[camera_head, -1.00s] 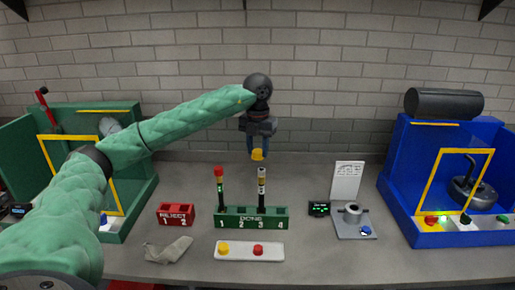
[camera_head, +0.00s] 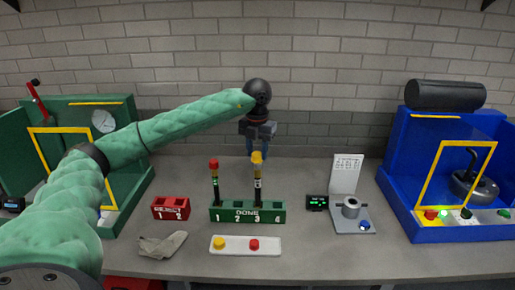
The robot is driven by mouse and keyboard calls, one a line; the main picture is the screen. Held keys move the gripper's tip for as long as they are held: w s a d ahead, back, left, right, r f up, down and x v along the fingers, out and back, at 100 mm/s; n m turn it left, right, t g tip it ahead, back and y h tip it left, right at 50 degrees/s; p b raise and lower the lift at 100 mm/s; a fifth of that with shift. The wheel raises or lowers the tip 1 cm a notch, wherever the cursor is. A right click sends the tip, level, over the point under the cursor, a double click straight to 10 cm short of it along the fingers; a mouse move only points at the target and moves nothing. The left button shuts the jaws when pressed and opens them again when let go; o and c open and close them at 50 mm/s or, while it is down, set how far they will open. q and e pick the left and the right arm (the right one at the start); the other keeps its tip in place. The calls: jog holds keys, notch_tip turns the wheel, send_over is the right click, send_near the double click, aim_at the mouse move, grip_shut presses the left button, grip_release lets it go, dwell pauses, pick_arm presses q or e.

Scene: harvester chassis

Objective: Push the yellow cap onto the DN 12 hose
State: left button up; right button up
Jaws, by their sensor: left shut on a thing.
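My left gripper (camera_head: 257,150) points straight down and is shut on a yellow cap (camera_head: 257,158). The cap is at the top end of a dark hose with a pale label (camera_head: 258,185). This hose stands upright at position 3 of the green DONE rack (camera_head: 225,215). The cap and the hose top look in line and touching; I cannot tell how far the cap is over the hose. The DN size on the label is too small to read. My right gripper is not in view.
A red-capped hose (camera_head: 214,180) stands at rack position 1. A white tray (camera_head: 234,245) in front holds a yellow and a red cap. A red REJECT block (camera_head: 171,208) and a grey cloth (camera_head: 162,245) are left. A grey fixture (camera_head: 352,213) and blue machine (camera_head: 445,230) are right.

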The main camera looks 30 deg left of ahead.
pick_arm(q)
jog(key=shift+w+f, duration=0.1)
jog(key=shift+w, duration=0.05)
jog(key=shift+f+b, duration=0.55)
jog(key=shift+f, duration=0.35)
jog(key=shift+f+b, duration=0.35)
jog(key=shift+b, duration=0.2)
jog(key=shift+f, duration=0.15)
jog(key=o, duration=1)
